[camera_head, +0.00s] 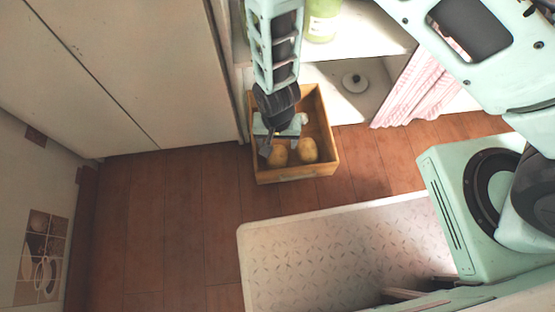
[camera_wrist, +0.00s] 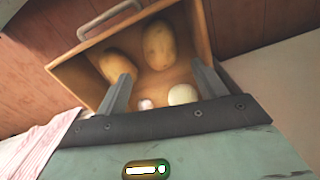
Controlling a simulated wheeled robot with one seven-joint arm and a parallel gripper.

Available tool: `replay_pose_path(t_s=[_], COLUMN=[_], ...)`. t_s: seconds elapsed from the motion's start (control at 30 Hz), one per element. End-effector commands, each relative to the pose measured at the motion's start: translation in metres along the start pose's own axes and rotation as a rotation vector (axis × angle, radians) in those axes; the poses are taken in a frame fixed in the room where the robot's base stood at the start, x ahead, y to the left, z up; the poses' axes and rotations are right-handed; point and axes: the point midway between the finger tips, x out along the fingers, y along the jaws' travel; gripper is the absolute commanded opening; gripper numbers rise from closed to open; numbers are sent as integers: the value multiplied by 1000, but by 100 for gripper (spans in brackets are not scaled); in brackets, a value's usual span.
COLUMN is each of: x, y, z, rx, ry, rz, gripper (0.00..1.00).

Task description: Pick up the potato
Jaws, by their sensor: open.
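Two potatoes lie side by side in a wooden drawer or box (camera_head: 325,155). The left potato (camera_head: 278,155) and the right potato (camera_head: 307,150) are both brown and rounded in the head view. In the wrist view one potato (camera_wrist: 159,45) is near the upper middle and the other potato (camera_wrist: 118,65) is to its left. My gripper (camera_head: 272,150) is over the box, pointing down into it. In the wrist view my gripper (camera_wrist: 160,85) has its two fingers wide apart and empty, with the potatoes beyond the fingertips. Part of the box is hidden by my arm.
A white round item (camera_wrist: 183,95) and a smaller pale item (camera_wrist: 146,104) lie in the box near my fingers. The box has a metal handle (camera_wrist: 109,19). A pink striped curtain (camera_head: 418,85) hangs to the right.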

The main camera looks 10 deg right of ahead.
Motion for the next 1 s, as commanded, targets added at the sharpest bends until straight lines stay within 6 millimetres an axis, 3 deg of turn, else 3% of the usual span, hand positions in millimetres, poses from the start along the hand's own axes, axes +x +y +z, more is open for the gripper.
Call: replay_pose_path(t_s=[0.03,0.2,0.53,0.83,1.0], x=[18,44,60,99,105], y=[0,0,0,0,0], z=[0,0,0,0,0], rx=[0,0,0,0,0], ry=[0,0,0,-1,-1], rz=[0,0,-1,0,-1], gripper=[70,70,70,70,70])
